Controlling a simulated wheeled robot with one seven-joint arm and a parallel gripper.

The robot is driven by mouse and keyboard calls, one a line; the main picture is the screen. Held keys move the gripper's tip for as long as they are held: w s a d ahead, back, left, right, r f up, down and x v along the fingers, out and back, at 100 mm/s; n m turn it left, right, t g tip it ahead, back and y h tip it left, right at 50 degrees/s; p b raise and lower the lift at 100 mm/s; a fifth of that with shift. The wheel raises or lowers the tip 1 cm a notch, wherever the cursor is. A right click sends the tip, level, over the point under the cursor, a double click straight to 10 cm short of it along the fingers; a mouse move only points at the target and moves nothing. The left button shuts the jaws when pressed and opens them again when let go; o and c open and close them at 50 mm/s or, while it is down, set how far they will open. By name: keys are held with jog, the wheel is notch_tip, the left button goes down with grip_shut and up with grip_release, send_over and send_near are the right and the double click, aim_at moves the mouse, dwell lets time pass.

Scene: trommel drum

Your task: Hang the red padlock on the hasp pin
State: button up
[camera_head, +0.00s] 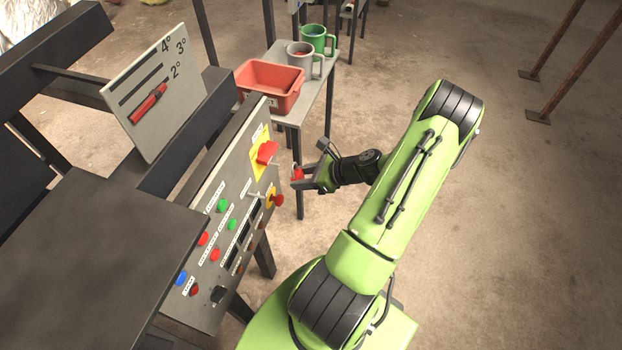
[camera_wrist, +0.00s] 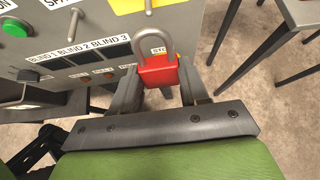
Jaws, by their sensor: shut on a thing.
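The red padlock (camera_wrist: 158,72) is held between the two fingers of my gripper (camera_wrist: 160,90), its grey shackle up and closed-looking in the wrist view. In the head view the padlock (camera_head: 298,173) is a small red shape at the tip of my gripper (camera_head: 300,182), just right of the control panel. A thin grey pin (camera_head: 277,164) sticks out below the red rotary handle on the yellow plate; it seems to be the hasp pin. In the wrist view a pin tip (camera_wrist: 148,6) shows just above the shackle. I cannot tell whether they touch; the padlock appears apart from the panel.
The control panel (camera_head: 190,285) carries buttons, a red handle (camera_head: 267,152) and a red stop knob (camera_head: 277,200). A side table holds a red bin (camera_head: 270,87) and two mugs.

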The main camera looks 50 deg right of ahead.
jog(key=w+a+f+b, duration=0.1)
jog(key=w+a, duration=0.1)
jog(key=w, duration=0.3)
jog(key=shift+w, duration=0.4)
jog(key=shift+f, duration=0.1)
dwell(0.6)
jog(key=o, duration=1.2)
jog(key=p+v, duration=0.2)
jog(key=v, duration=1.3)
jog(key=shift+s, duration=0.35)
